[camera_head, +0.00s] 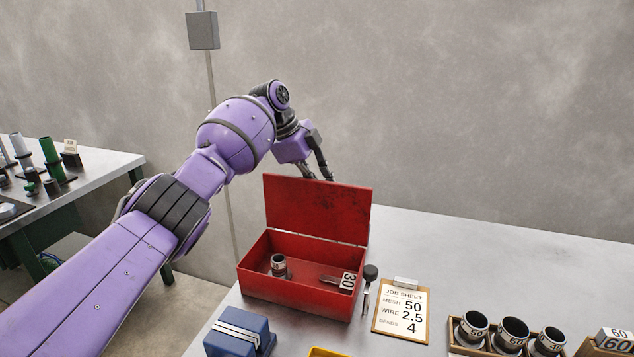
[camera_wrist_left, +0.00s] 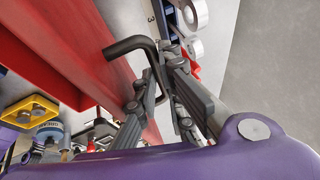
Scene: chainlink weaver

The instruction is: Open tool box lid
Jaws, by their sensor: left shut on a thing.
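The red tool box (camera_head: 300,290) stands on the grey table with its lid (camera_head: 318,208) raised, roughly upright at the back edge. The inside of the box shows. My left gripper (camera_head: 318,175) is at the lid's top edge, and its fingertips are partly hidden behind the lid. In the left wrist view my left gripper (camera_wrist_left: 158,95) is shut around a black bent handle (camera_wrist_left: 132,44) next to the red lid (camera_wrist_left: 60,50). My right gripper is not in view.
Inside the box are a ringed cylinder (camera_head: 279,266) and a part marked 30 (camera_head: 347,281). A job sheet clipboard (camera_head: 401,311) lies to the right, and a blue block (camera_head: 240,332) in front. Labelled cylinders stand in a wooden rack (camera_head: 468,350). The table's back right is clear.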

